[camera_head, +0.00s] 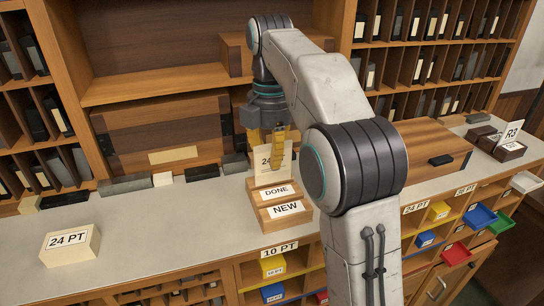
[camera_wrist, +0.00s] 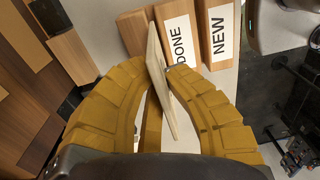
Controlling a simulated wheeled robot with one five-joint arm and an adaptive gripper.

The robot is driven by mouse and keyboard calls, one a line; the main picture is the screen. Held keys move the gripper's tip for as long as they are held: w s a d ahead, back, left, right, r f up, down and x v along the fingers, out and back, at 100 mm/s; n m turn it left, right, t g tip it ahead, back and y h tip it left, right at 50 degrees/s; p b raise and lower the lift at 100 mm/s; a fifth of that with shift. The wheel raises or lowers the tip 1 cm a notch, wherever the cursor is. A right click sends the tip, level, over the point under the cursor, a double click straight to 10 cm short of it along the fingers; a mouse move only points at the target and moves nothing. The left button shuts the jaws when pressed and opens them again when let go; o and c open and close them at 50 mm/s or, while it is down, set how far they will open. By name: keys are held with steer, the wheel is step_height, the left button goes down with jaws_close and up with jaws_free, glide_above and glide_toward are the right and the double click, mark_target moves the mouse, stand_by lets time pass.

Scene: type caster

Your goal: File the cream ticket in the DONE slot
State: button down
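The cream ticket (camera_head: 264,176) is upright at the back of the wooden rack, its "24" print partly covered by a finger. My gripper (camera_head: 267,152) has its yellow fingers on both sides of the ticket. In the wrist view, the fingertips (camera_wrist: 161,58) meet the ticket (camera_wrist: 170,100), seen nearly edge-on. The rack has a DONE label (camera_head: 277,192) behind a NEW label (camera_head: 286,208). The ticket's lower edge is just behind the DONE block (camera_wrist: 180,35); I cannot tell whether it is inside the slot.
A cream 24 PT box (camera_head: 70,246) stands at the left of the grey counter (camera_head: 150,222). A wooden case (camera_head: 165,135) stands behind. Dark and grey blocks (camera_head: 202,173) lie along the back. A wooden box (camera_head: 425,148) is at right. Open counter lies left of the rack.

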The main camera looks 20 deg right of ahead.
mark_target(272, 170)
steer(key=shift+f+b, duration=1.2)
steer(key=shift+f, duration=0.55)
steer(key=c, duration=1.3)
jaws_free()
steer(key=shift+c, duration=0.2)
steer(key=shift+r, duration=0.15)
step_height(272, 170, up, 6)
steer(key=p, duration=0.6)
steer(key=shift+p, duration=0.35)
